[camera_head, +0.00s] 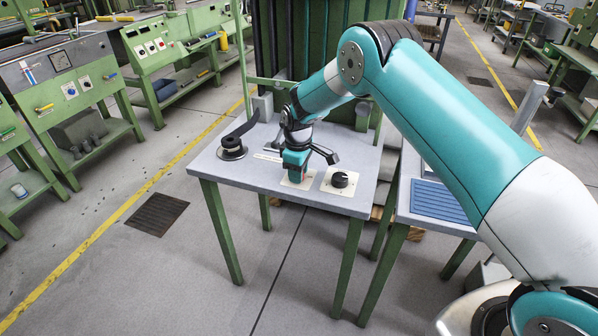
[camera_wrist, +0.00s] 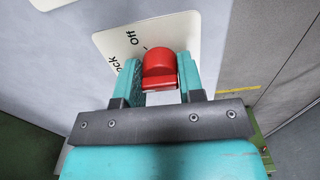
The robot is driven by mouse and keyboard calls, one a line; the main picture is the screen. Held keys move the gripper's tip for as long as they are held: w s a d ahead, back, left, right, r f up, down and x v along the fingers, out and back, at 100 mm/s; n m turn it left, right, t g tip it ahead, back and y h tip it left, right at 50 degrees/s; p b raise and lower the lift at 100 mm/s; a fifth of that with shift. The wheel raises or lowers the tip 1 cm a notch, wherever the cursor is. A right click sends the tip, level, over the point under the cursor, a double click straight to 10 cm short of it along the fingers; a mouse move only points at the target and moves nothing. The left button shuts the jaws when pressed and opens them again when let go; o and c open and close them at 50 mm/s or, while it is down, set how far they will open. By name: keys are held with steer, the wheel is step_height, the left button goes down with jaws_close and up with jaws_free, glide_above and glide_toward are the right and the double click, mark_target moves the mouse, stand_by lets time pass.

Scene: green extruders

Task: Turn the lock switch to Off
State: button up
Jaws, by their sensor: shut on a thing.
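The lock switch (camera_wrist: 159,66) is a red knob on a white plate (camera_wrist: 110,42) in the wrist view. The plate carries the word "Off" and a partly hidden word ending in "ock". A short dark mark lies between "Off" and the knob. My gripper (camera_wrist: 158,78) has its teal fingers on both sides of the red knob, shut on it. Which mark the knob points to cannot be told. In the head view my gripper (camera_head: 294,174) reaches down onto the table top at the white plate (camera_head: 300,186), hiding the knob.
A black round knob (camera_head: 340,180) on its own plate stands just right of my gripper. A black lever on a round base (camera_head: 232,150) stands at the left of the grey table (camera_head: 222,170). A second table with a blue ribbed panel (camera_head: 440,200) is to the right.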

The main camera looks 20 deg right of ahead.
steer(key=m+b, duration=0.1)
steer(key=m, duration=0.5)
steer(key=m+b, duration=0.1)
steer(key=m, duration=0.4)
steer(key=shift+s+m, duration=0.1)
steer(key=shift+m, duration=0.2)
stand_by(0.6)
steer(key=o, duration=0.9)
step_height(320, 180, up, 17)
steer(key=shift+r+b, duration=0.2)
steer(key=shift+b, duration=0.4)
steer(key=shift+r, duration=0.1)
